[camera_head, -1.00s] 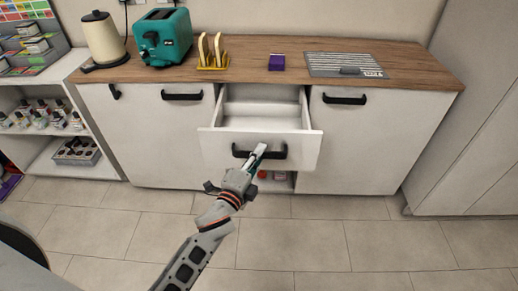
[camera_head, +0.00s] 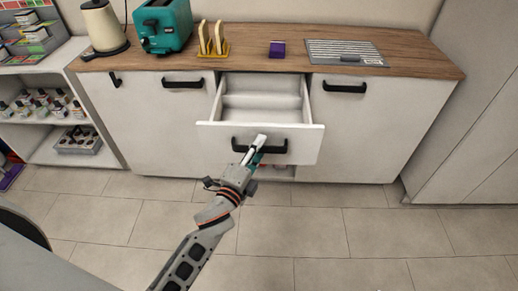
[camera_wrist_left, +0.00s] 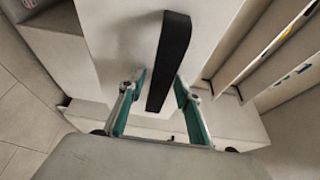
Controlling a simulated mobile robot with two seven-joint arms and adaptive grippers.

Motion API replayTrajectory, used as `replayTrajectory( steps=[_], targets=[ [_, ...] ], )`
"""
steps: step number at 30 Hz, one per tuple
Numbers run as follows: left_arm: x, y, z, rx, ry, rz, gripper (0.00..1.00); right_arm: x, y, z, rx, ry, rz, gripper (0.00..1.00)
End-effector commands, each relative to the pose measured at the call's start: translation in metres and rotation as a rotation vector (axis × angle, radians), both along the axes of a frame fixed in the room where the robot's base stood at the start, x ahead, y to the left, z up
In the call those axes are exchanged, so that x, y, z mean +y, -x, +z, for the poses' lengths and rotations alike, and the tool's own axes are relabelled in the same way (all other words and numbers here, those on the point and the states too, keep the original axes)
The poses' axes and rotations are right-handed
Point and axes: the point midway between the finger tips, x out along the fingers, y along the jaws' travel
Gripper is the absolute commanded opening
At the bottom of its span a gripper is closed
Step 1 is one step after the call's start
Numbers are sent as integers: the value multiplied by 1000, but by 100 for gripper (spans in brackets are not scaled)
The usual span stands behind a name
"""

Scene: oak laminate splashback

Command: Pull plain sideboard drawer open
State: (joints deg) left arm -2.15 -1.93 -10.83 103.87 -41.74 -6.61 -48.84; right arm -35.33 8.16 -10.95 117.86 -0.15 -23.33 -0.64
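The plain sideboard drawer (camera_head: 309,141) is pulled well out from the middle of the white sideboard, and its empty-looking inside shows. Its black bar handle (camera_head: 273,147) is on the drawer front; it also shows in the left wrist view (camera_wrist_left: 176,45). My left gripper (camera_head: 261,141) is at the middle of the handle. Finger contact is hard to see exactly. My right gripper is out of view.
On the wooden worktop (camera_head: 415,61) stand a cream kettle (camera_head: 102,27), a teal toaster (camera_head: 163,26), a yellow toast rack (camera_head: 213,40), a purple box (camera_head: 277,49) and a grey vent panel (camera_head: 345,52). Shelves (camera_head: 62,105) stand at left. The tiled floor (camera_head: 345,235) in front is clear.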

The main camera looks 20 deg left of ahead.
Motion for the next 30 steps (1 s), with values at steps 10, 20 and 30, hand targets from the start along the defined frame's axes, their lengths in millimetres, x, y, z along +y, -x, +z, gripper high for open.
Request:
replayTrajectory(
  steps=[10, 20, 30],
  targets=[
    [2, 21, -1, 2, 1, 0, 33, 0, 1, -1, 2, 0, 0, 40],
    [9, 85, -1, 4, 2, 1, 33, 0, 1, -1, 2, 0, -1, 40],
    [13, 118, 0, 1, 1, 1, 33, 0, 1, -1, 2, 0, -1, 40]
  ],
)
